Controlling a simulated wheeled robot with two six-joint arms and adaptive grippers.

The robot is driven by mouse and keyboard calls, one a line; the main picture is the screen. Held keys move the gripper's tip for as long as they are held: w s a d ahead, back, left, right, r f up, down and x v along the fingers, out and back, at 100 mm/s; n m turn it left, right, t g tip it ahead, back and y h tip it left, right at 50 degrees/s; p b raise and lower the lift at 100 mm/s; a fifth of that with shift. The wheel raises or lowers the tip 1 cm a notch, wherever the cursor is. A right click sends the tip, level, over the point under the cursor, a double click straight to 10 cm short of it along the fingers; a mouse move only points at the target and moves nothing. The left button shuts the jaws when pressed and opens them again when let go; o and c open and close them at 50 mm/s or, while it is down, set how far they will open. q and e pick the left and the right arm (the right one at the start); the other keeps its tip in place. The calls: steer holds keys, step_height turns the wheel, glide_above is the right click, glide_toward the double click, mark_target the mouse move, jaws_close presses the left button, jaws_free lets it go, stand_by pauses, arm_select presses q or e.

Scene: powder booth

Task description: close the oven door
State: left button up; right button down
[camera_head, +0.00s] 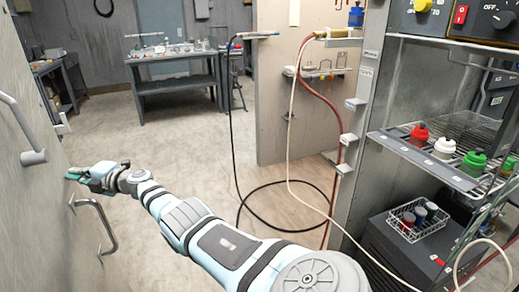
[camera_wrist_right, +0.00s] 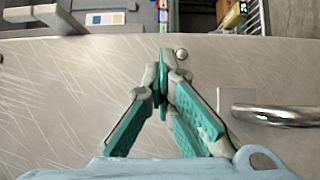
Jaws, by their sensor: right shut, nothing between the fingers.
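A large brushed-metal panel, which looks like the oven door (camera_head: 35,215), fills the left edge of the head view. A curved bar handle (camera_head: 108,228) and a second handle (camera_head: 22,128) stand out from it. In the wrist view the panel (camera_wrist_right: 70,90) spans the picture, with a handle (camera_wrist_right: 275,117) at the right. My right gripper (camera_head: 72,174) is shut and empty, its green fingertips at the panel's face between the two handles. It also shows in the wrist view (camera_wrist_right: 162,75). I cannot tell whether the tips touch. My left gripper is out of view.
A rack with colour-capped bottles (camera_head: 445,148) and a control panel (camera_head: 492,22) stands at the right. A black cable and a red hose (camera_head: 334,130) hang to the floor near a partition (camera_head: 275,100). A workbench (camera_head: 175,68) is at the back.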

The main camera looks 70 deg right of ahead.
steer(key=shift+w+a+r, duration=0.2)
steer(key=shift+a+r, duration=0.4)
steer(key=shift+d, duration=0.1)
steer(key=shift+s+d+f+p, duration=0.2)
steer(key=shift+d+p, duration=0.2)
steer(key=shift+p, duration=0.15)
steer(key=s+d+p, duration=0.3)
steer(key=s+d, duration=0.7)
steer(key=shift+f, duration=0.4)
